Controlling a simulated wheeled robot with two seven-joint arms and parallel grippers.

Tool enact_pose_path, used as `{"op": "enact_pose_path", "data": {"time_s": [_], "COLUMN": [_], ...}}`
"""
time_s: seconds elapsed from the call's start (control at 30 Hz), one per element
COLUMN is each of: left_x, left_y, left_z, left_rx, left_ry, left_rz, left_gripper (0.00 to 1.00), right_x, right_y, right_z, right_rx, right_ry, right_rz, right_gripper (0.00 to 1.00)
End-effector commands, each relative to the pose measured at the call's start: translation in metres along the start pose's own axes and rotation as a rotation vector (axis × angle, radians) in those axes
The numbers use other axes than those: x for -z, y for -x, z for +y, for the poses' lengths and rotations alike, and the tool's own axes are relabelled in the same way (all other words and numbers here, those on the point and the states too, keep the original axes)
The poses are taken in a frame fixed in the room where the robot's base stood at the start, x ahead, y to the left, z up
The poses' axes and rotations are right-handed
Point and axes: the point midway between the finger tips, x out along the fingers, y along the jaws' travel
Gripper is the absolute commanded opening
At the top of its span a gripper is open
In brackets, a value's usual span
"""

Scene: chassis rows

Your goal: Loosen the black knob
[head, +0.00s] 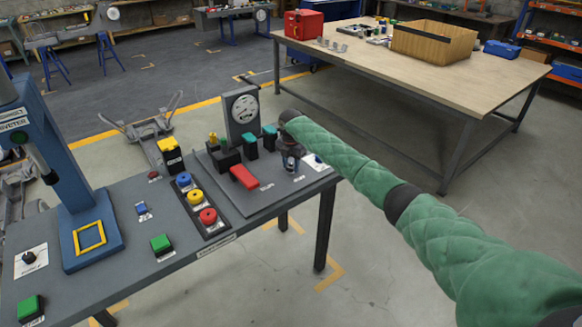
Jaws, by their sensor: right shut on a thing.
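My right arm, in a green quilted sleeve, reaches in from the right over the grey workbench (110,265). My right gripper (291,163) points down at the right end of the fixture plate (228,192) and is shut on a small dark part there. That part looks like the black knob, but the gripper hides most of it, so its turn cannot be told. Another small black knob (29,257) stands on a white labelled plate at the bench's left end, apart from the gripper. My left gripper is not in view.
Beside the gripper stand a teal-topped clamp (270,138), a red block (243,177) and a dial gauge (242,112). Coloured push buttons (190,197) and a blue press (85,215) are further left. A wooden table (420,65) stands behind, across open floor.

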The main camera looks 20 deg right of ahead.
Motion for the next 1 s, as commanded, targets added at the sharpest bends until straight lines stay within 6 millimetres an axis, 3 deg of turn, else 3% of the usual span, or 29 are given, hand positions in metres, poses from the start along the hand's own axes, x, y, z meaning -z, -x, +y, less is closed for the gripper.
{"op": "enact_pose_path", "data": {"time_s": [0.5,1.0], "left_x": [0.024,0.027], "left_y": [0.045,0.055], "left_z": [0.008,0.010], "left_rx": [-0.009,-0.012], "left_ry": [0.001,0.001], "left_rz": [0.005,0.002], "left_gripper": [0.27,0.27], "right_x": [0.001,0.001], "right_y": [-0.003,-0.004], "right_z": [0.000,0.000], "right_rx": [0.002,0.004], "right_ry": [0.343,0.411], "right_rz": [0.001,0.002], "right_gripper": [0.15,0.15]}}
